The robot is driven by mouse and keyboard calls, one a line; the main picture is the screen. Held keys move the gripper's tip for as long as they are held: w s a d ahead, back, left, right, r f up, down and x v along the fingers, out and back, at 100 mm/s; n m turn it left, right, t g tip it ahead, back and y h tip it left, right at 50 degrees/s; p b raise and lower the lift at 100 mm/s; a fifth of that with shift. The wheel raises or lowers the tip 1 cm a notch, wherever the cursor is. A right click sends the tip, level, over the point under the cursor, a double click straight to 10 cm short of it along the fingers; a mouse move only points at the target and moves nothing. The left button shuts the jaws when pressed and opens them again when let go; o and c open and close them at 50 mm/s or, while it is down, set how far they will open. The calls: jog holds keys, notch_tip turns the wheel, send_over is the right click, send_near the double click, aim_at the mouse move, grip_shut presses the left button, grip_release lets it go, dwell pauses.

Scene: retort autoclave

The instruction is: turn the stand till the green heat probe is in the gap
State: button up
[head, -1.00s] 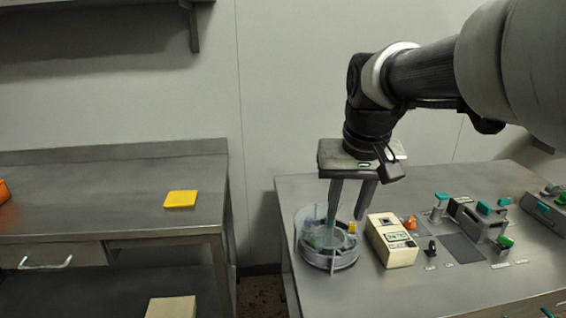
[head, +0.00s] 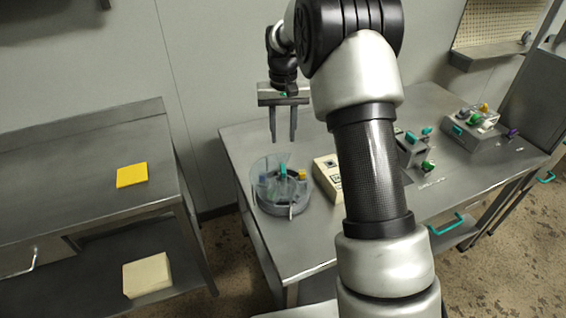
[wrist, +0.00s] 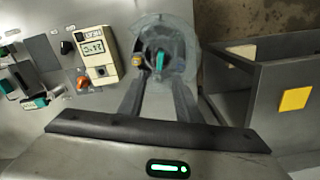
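The stand (head: 270,207) is a round turntable with a clear grey wall, at the left end of the steel bench. A teal upright piece (head: 283,170) rises at its middle. A yellow piece (head: 302,174) sits on its right side and a blue piece (head: 263,179) on its left. I cannot tell a green heat probe apart from the teal piece, and the gap is not clear. My gripper (head: 283,141) is open and empty, above the stand, fingers pointing down. In the wrist view the stand (wrist: 183,30) lies beyond the fingertips, with the teal piece (wrist: 160,60) between them.
A cream meter box (head: 326,178) stands close right of the stand and shows a display in the wrist view (wrist: 96,52). Fixtures with teal handles (head: 412,148) stand further right, partly behind my arm. A side table with a yellow pad (head: 132,175) is to the left, across a floor gap.

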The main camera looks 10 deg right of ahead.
aim_at(283, 168)
notch_tip(283, 168, down, 12)
jog(key=shift+f, duration=0.15)
dwell(0.3)
grip_shut()
